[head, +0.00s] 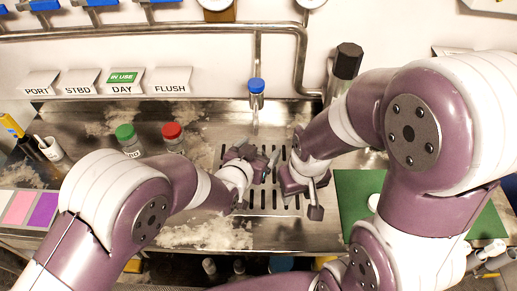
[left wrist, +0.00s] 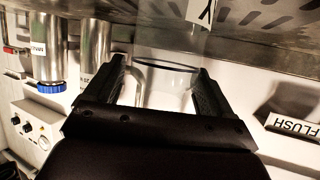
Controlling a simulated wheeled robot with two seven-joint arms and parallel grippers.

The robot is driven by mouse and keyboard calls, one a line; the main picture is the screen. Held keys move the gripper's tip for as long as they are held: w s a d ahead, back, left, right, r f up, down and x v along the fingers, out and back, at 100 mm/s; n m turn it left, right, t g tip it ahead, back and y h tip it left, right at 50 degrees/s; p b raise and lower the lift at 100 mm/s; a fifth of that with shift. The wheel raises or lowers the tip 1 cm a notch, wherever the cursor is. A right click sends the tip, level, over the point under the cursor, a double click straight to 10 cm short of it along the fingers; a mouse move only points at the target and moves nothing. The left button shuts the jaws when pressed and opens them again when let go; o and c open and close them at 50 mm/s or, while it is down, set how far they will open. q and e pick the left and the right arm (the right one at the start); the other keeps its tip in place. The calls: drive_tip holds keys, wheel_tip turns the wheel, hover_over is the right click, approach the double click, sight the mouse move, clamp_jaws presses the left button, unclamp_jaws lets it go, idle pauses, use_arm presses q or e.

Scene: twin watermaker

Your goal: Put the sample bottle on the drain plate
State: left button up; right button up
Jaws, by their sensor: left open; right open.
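The slotted steel drain plate (head: 262,203) lies in the middle of the counter in the head view. Its slots also show at the top of the left wrist view (left wrist: 268,22). My left gripper (head: 262,158) is open over the back part of the plate. In the left wrist view, a clear, glassy vessel (left wrist: 163,88), which looks like the sample bottle, shows between its two dark fingers (left wrist: 165,92). I cannot tell whether they touch it. The bottle is not clear in the head view. My right gripper (head: 318,196) is open and empty at the plate's right side.
A green-capped jar (head: 126,134) and a red-capped jar (head: 173,134) stand left of the plate. A blue-capped tap (head: 257,90) stands behind it. A green mat (head: 352,190) lies to the right, partly hidden by my right arm. Labelled signs (head: 124,80) line the back wall.

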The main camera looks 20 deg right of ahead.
use_arm(q)
drive_tip(key=shift+r, duration=0.3)
drive_tip(key=p+v, duration=0.1)
drive_tip(key=v, duration=1.1)
drive_tip(key=w+a+f+n+g+y, duration=0.25)
drive_tip(key=a+y, duration=0.25)
drive_tip(key=a, duration=0.5)
drive_tip(key=s+a+n+g+y, duration=0.1)
drive_tip(key=s+a+n+g, duration=0.1)
drive_tip(key=a, duration=0.5)
drive_tip(key=s+a+n+g+y, duration=0.2)
drive_tip(key=s+a+n+g, duration=0.1)
drive_tip(key=s+a+g, duration=0.2)
drive_tip(key=s+a, duration=0.1)
drive_tip(key=a, duration=0.1)
drive_tip(key=shift+a+f+y, duration=0.2)
drive_tip(key=shift+a+y, duration=0.1)
